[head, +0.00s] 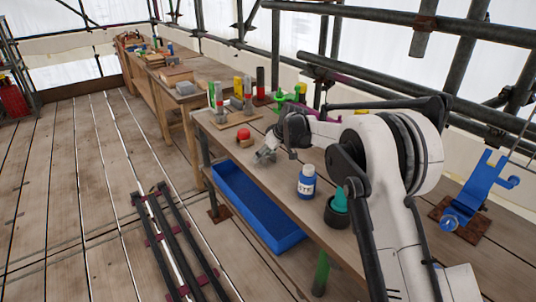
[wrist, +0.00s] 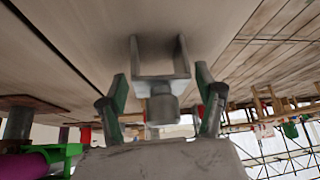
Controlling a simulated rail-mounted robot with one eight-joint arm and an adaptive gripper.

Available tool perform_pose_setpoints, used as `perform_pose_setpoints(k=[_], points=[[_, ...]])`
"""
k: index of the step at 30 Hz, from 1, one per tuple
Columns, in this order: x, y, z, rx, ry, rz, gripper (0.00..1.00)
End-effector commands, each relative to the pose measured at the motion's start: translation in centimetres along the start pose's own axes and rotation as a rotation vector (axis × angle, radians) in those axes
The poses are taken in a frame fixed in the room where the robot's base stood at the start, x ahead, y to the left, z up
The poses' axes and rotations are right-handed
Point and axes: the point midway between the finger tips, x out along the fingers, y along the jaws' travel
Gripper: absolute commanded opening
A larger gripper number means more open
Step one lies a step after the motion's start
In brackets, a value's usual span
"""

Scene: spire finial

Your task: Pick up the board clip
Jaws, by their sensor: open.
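The board clip (wrist: 161,88) is a grey metal U-shaped bracket with a short round boss. In the wrist view it lies on the wooden bench top, between the two green-padded fingers of my gripper (wrist: 160,76). Gaps show between the clip and both fingers, so my gripper is open and not closed on it. In the head view my gripper (head: 268,153) is low over the bench near its front edge. The small grey metal shapes there are too small to tell clip from fingers.
On the bench (head: 275,172) stand a blue bottle with a white cap (head: 307,184) and a dark pot with a teal object (head: 337,212), right of my gripper. A red knob (head: 243,134) is to the left. A blue tray (head: 250,207) sits below the bench's front edge.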

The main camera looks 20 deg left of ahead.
Motion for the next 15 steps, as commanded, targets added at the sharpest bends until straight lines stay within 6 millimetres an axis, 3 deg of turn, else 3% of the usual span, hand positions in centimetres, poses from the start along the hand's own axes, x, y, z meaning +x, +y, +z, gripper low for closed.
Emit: perform_pose_setpoints(k=[6,15], points=[[0.04,-0.01,0.0,0.0,0.0,0.0,0.67],[0.03,-0.01,0.0,0.0,0.0,0.0,0.27]])
